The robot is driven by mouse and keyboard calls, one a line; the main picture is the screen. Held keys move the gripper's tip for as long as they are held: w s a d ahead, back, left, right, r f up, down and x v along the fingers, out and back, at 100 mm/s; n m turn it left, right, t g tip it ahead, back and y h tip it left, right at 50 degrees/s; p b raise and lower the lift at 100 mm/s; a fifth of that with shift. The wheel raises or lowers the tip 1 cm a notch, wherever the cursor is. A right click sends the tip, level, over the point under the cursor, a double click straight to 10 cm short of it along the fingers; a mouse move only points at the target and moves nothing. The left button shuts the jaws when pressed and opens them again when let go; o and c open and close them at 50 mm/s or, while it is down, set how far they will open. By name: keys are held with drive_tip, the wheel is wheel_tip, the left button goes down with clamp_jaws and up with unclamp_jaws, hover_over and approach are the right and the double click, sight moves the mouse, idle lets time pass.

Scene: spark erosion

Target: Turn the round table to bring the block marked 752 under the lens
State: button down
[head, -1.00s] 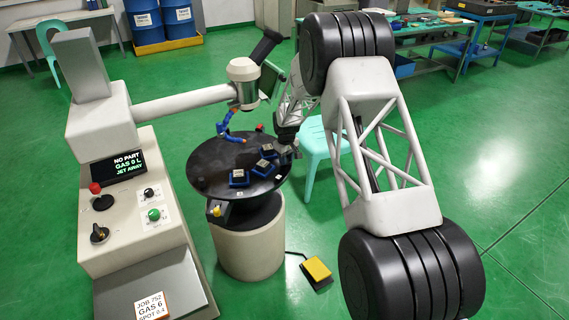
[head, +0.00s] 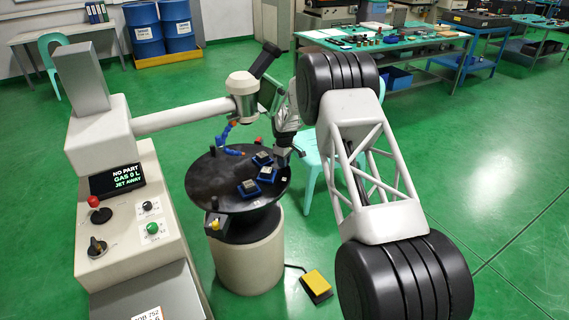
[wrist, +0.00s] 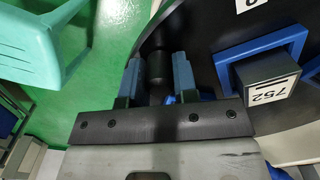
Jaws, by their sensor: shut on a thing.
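The black round table (head: 208,180) stands on a pale drum and carries several dark blocks in blue holders (head: 249,188) on its right half. In the wrist view, the block marked 752 (wrist: 268,80) sits in a blue holder at the right. My gripper (wrist: 156,72) is shut on a dark peg (wrist: 156,66) at the table's edge; in the head view my gripper (head: 283,152) is at the table's right rim. The lens head (head: 243,84) hangs on a pale arm above the table's far part. No block is seen directly under it. The number is unreadable in the head view.
A blue jet hose (head: 226,135) bends over the table's far side. The console display (head: 117,179) reads NO PART, GAS 0 L, JET AWAY. A turquoise chair (head: 311,165) stands close behind my gripper. A yellow pedal (head: 316,282) lies on the floor.

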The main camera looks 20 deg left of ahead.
idle(0.3)
drive_tip(key=c, duration=0.9)
unclamp_jaws()
drive_tip(key=shift+r, duration=0.1)
drive_tip(key=shift+r, duration=3.8)
